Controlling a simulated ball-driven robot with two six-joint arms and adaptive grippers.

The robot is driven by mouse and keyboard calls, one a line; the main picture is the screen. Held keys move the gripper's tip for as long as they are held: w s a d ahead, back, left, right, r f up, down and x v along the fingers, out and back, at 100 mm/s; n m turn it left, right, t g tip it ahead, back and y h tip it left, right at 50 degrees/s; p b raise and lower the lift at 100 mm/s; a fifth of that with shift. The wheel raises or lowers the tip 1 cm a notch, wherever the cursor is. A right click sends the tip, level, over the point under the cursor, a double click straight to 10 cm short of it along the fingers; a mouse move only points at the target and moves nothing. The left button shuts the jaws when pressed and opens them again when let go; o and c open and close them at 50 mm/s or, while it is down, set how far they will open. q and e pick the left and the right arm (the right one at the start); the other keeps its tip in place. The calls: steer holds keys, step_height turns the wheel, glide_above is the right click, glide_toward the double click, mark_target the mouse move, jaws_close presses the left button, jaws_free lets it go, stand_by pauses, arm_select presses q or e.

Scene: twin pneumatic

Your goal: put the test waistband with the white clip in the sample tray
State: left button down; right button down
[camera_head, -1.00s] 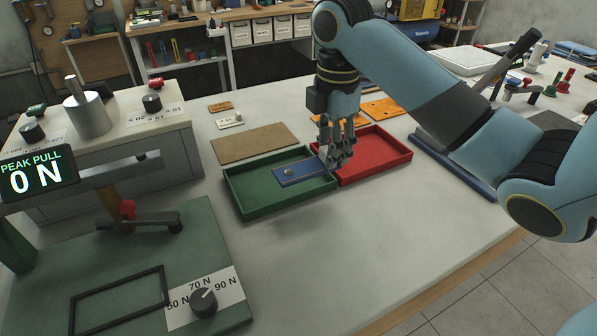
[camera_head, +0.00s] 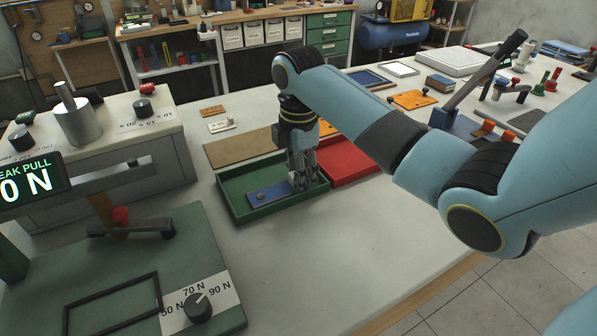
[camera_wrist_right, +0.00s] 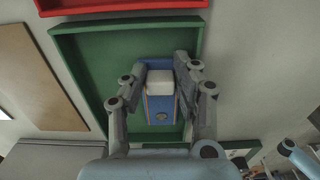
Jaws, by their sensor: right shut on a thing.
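The blue band piece (camera_head: 268,196) lies flat along the floor of the green tray (camera_head: 228,203), or just above it; I cannot tell if it touches. In the right wrist view the blue piece (camera_wrist_right: 162,120) has a white block-like clip (camera_wrist_right: 160,82) at its far end and a small round stud near the other. My right gripper (camera_head: 304,182) points down into the green tray's right part, shut on the clip end. In the right wrist view its fingers (camera_wrist_right: 161,70) stand on both sides of the white clip. My left gripper is not in view.
A red tray (camera_head: 348,164) stands right beside the green one. A brown board (camera_head: 240,148) lies behind. The pull tester with its green base (camera_head: 190,250) stands at left. The table front is clear.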

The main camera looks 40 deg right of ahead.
steer(key=c, duration=1.3)
jaws_free()
step_height(320, 180, up, 7)
steer(key=shift+r, duration=0.15)
step_height(320, 180, up, 5)
steer(key=p, duration=0.3)
